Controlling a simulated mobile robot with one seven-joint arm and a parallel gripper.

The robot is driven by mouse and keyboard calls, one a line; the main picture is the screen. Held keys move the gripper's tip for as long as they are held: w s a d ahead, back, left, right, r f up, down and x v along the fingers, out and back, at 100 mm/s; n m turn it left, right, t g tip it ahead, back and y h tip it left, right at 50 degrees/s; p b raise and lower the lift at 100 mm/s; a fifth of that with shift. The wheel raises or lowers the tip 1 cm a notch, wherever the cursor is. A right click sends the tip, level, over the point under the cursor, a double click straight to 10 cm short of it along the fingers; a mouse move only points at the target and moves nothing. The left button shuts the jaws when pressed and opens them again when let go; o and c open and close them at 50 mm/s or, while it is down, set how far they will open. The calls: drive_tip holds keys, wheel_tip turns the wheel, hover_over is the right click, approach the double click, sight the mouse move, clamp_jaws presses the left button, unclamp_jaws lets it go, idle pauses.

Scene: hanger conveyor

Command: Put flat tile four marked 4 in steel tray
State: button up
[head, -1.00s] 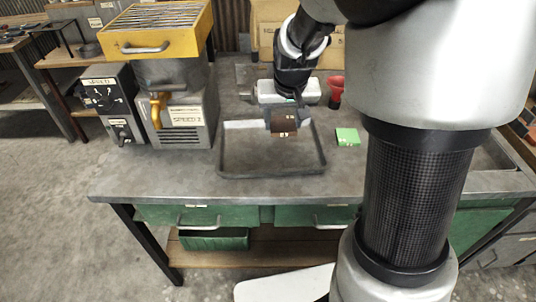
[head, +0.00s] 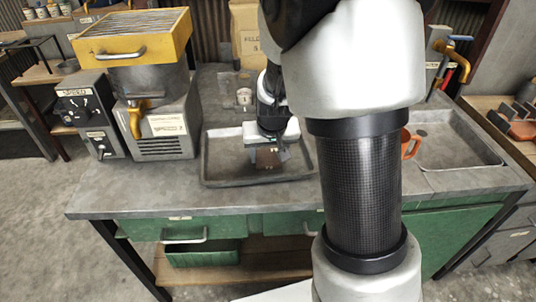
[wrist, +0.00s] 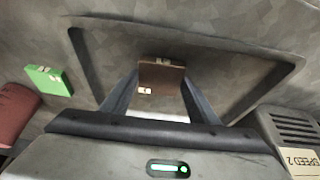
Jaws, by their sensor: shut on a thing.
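A flat brown tile (head: 266,160) with small pale marks, too small to read, is between the fingers of my gripper (head: 268,154). The wrist view shows the same tile (wrist: 165,76) with the gripper (wrist: 158,84) shut on it. The steel tray (head: 222,181) is a grey, shallow, rimmed tray on the workbench. The tile is over the inside of the tray; I cannot tell whether it touches the floor. The wrist view shows the tray rim (wrist: 200,33) around the tile.
A green tile (wrist: 50,79) lies outside the tray in the wrist view; my arm hides it in the head view. A machine with a yellow top (head: 135,42) stands left of the tray. An orange mug (head: 409,143) and a sink (head: 455,138) are at right.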

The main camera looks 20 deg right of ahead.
drive_tip(key=shift+f, duration=0.15)
drive_tip(key=o, duration=1.2)
drive_tip(key=shift+r, duration=0.65)
drive_tip(key=d+p+v, duration=0.1)
drive_tip(key=p+v, duration=0.3)
drive_tip(key=v, duration=0.7)
drive_tip(key=shift+n+t+y, duration=0.3)
drive_tip(key=shift+n+t, duration=0.3)
drive_tip(key=shift+n, duration=0.1)
drive_tip(key=s+a+r, duration=0.1)
drive_tip(key=s+r, duration=0.3)
drive_tip(key=s, duration=0.2)
drive_tip(key=s+r, duration=0.3)
drive_tip(key=s, duration=0.3)
drive_tip(key=s+a+r, duration=0.1)
drive_tip(key=s+r, duration=0.3)
drive_tip(key=s, duration=0.3)
drive_tip(key=shift+s+a+r, duration=0.1)
drive_tip(key=shift+a+r, duration=0.2)
drive_tip(key=shift+a, duration=0.05)
